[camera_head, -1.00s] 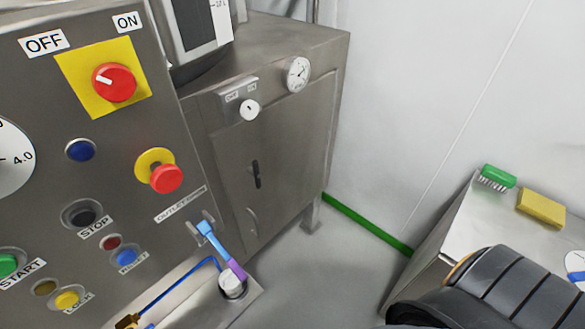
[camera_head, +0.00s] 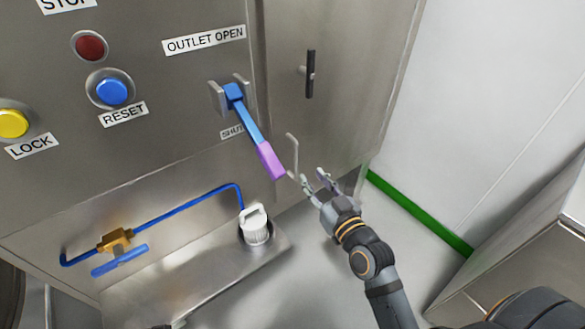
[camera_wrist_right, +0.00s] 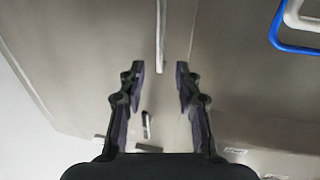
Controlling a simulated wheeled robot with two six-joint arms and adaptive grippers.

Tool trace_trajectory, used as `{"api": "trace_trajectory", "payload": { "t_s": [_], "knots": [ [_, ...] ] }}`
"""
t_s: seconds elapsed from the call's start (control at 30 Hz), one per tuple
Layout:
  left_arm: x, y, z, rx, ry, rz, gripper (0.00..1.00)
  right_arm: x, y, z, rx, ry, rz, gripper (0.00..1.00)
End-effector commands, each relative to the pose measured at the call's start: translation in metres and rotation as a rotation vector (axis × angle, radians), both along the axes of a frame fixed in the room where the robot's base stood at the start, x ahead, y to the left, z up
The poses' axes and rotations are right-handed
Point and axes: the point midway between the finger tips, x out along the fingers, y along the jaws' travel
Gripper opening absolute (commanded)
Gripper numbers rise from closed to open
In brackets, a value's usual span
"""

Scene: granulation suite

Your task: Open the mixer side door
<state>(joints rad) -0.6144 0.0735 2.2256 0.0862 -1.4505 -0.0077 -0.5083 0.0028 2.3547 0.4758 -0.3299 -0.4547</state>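The mixer side door looks like the grey steel panel (camera_head: 345,85) right of the control face, and it appears closed. It carries a black turn latch (camera_head: 310,74) and, lower down, a thin silver pull handle (camera_head: 293,155). My right gripper (camera_head: 316,180) is open and empty, just right of the pull handle's lower end. In the right wrist view the handle (camera_wrist_right: 161,35) stands ahead of the open fingers (camera_wrist_right: 160,72), roughly in line with the gap between them, and no contact shows. The latch (camera_wrist_right: 146,125) shows there too.
Left of the door, a blue lever with a purple grip (camera_head: 256,132) sticks out close to the handle. Below are a white-capped fitting (camera_head: 255,225), a blue pipe (camera_head: 190,205) and a steel ledge (camera_head: 190,280). A steel bench (camera_head: 540,255) stands at right.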

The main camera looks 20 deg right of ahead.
Motion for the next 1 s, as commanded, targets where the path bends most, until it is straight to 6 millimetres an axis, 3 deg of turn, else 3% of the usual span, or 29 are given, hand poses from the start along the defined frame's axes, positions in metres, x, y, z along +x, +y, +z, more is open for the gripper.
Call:
{"api": "trace_trajectory", "payload": {
  "t_s": [0.27, 0.7, 1.0],
  "knots": [
    [-0.001, -0.001, 0.004, -0.003, -0.004, -0.002, 0.40, 0.006, 0.001, 0.010, 0.003, -0.023, 0.001, 0.33],
    [0.001, -0.004, -0.006, -0.014, -0.033, -0.003, 0.40, 0.089, 0.014, 0.009, 0.002, -0.022, 0.001, 0.33],
    [0.003, -0.004, -0.007, -0.017, -0.047, -0.003, 0.40, 0.102, 0.016, 0.009, 0.002, -0.020, 0.001, 0.33]
  ]
}}
